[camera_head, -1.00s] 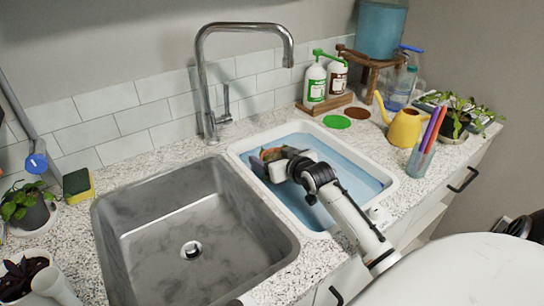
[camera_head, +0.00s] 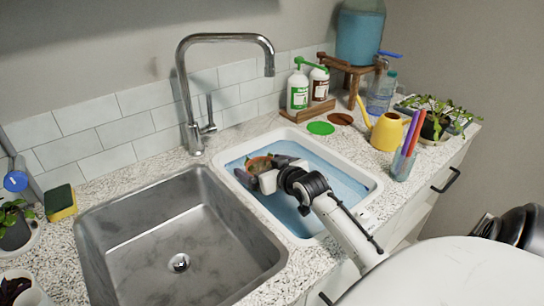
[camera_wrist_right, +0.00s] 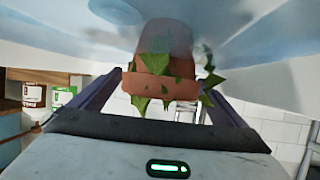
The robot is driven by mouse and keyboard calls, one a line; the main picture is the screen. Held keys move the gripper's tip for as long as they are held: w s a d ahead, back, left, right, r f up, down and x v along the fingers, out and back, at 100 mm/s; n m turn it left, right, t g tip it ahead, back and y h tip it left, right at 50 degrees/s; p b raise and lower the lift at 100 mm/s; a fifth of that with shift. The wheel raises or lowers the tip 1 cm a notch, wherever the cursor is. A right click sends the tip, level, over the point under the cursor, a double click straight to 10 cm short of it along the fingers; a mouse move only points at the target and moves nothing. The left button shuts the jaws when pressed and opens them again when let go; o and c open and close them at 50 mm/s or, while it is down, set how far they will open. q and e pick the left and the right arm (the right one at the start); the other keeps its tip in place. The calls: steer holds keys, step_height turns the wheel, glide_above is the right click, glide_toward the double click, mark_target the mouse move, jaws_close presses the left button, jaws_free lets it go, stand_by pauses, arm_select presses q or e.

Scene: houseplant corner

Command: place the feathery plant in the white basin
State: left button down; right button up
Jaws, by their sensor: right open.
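The white basin (camera_head: 367,198) is sunk in the counter right of the steel sink and has a blue interior. A terracotta pot with some green (camera_head: 258,164) is inside it, near its left end. My right gripper (camera_head: 264,170) reaches into the basin with its fingers open on either side of the pot. In the right wrist view the pot (camera_wrist_right: 165,88) is between the spread fingers, narrow end up, with pointed green leaves around its rim. I cannot tell whether these leaves are the feathery plant. My left gripper is out of view.
The steel sink (camera_head: 180,225) is empty, with a tall tap (camera_head: 187,100) behind it. A sponge (camera_head: 60,202) lies left.

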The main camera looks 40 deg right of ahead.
steer(key=v, duration=0.9)
steer(key=shift+s, duration=0.15)
stand_by(0.7)
